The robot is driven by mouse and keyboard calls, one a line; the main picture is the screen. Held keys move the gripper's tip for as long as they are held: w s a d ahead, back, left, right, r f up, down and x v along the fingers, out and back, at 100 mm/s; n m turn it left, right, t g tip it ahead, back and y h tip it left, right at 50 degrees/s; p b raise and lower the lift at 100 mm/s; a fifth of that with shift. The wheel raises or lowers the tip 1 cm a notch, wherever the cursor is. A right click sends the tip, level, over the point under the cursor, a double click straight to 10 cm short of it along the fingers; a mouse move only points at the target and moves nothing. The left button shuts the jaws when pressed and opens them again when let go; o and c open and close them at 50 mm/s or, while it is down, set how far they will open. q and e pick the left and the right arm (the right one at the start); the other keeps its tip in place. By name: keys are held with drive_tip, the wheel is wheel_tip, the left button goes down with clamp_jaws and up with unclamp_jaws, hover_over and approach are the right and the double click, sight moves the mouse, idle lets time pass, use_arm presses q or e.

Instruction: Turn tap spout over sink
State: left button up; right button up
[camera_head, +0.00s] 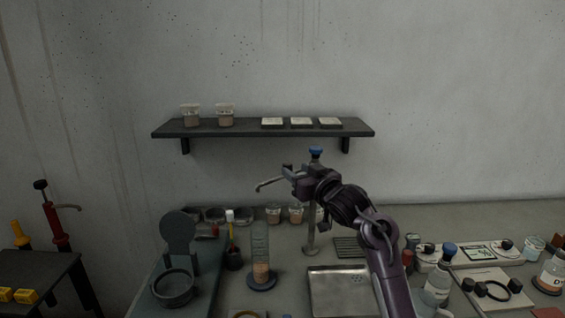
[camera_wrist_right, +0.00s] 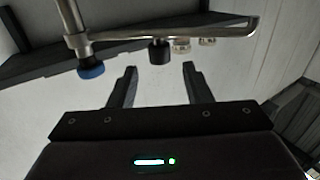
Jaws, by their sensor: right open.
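The tap stands behind the sink on a grey metal column (camera_head: 311,238) with a blue knob (camera_head: 316,152) on top. Its thin spout (camera_head: 268,183) points left, with its tip left of the sink basin (camera_head: 318,298). My right gripper (camera_head: 293,172) is at the spout's height, near the column, and hides part of the spout. In the right wrist view my open fingers (camera_wrist_right: 159,68) are empty, and the spout (camera_wrist_right: 205,33) crosses just beyond their tips. A black knob (camera_wrist_right: 160,51) on the spout sits between the fingers' lines. The blue knob (camera_wrist_right: 90,70) is at left. My left gripper is out of view.
A wall shelf (camera_head: 225,130) with jars and flat boxes is behind the tap. A measuring cylinder (camera_head: 261,262) stands below the spout, left of the sink. Several jars line the counter's back. Bottles and a power strip (camera_head: 480,253) are at right.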

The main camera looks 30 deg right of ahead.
sight(290, 166)
drive_tip(key=w+p, duration=0.1)
drive_tip(key=w, duration=0.4)
drive_tip(key=shift+w+d+p, duration=0.15)
drive_tip(key=shift+w+p, duration=0.15)
drive_tip(key=shift+c, duration=0.3)
drive_tip(key=c, duration=0.5)
drive_tip(key=shift+c, duration=1)
clamp_jaws()
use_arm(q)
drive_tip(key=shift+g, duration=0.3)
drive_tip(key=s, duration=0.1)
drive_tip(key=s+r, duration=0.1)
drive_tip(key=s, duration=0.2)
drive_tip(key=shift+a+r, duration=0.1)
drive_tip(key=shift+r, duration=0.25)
